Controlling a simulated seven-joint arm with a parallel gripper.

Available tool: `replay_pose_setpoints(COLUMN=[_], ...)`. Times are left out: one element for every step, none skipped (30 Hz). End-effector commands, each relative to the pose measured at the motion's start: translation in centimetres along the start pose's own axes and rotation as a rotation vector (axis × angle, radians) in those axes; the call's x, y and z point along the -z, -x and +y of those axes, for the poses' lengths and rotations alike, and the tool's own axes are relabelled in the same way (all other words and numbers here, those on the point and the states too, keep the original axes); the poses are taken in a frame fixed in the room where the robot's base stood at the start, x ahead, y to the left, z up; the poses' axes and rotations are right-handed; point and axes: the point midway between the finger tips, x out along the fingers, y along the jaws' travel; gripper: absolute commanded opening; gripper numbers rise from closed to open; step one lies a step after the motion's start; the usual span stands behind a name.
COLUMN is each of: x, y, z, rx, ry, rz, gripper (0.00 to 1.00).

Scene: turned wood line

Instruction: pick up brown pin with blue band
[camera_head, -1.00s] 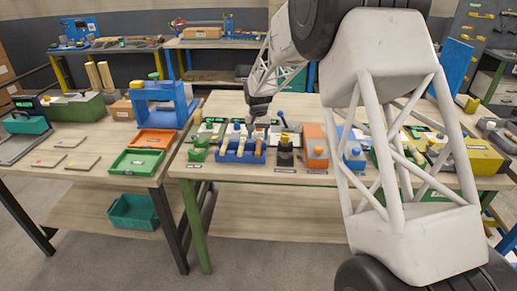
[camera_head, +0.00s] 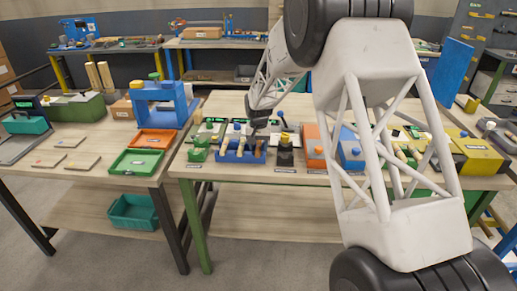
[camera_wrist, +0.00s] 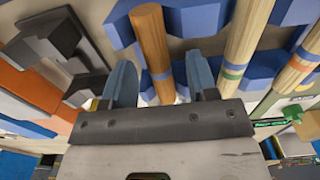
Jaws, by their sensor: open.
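My gripper (camera_wrist: 160,72) is open, with one blue finger to each side of this pin in the picture and a gap on both sides. The pin's near end passes out of sight behind the gripper's mount. In the head view my gripper (camera_head: 254,128) is just above the blue rack (camera_head: 232,156), and the pins there are small and partly hidden.
A black fixture (camera_head: 285,157) and an orange box (camera_head: 314,147) are right of the rack. A green bin (camera_head: 199,150) is left of it.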

Motion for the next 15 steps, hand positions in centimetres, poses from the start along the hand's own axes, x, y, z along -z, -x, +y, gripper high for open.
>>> replay_pose_setpoints(x=[0.00,0.00,0.00,0.00,0.00,0.00,0.00,0.00,0.00,0.00,0.00,0.00,0.00,0.00,0.00], y=[0.00,0.00,0.01,0.01,0.01,0.00,0.00,0.00,0.00,0.00,0.00,0.00,0.00,0.00,0.01], z=[0.00,0.00,0.00,0.00,0.00,0.00,0.00,0.00,0.00,0.00,0.00,0.00,0.00,0.00,0.00], rx=[0.000,0.000,0.000,0.000,0.000,0.000,0.000,0.000,0.000,0.000,0.000,0.000,0.000,0.000,0.000], ry=[0.000,0.000,0.000,0.000,0.000,0.000,0.000,0.000,0.000,0.000,0.000,0.000,0.000,0.000,0.000], rz=[0.000,0.000,0.000,0.000,0.000,0.000,0.000,0.000,0.000,0.000,0.000,0.000,0.000,0.000,0.000], gripper=[0.53,0.53,0.53,0.53,0.53,0.53,0.53,0.53,0.53,0.53,0.49,0.42,0.38,0.33,0.27])
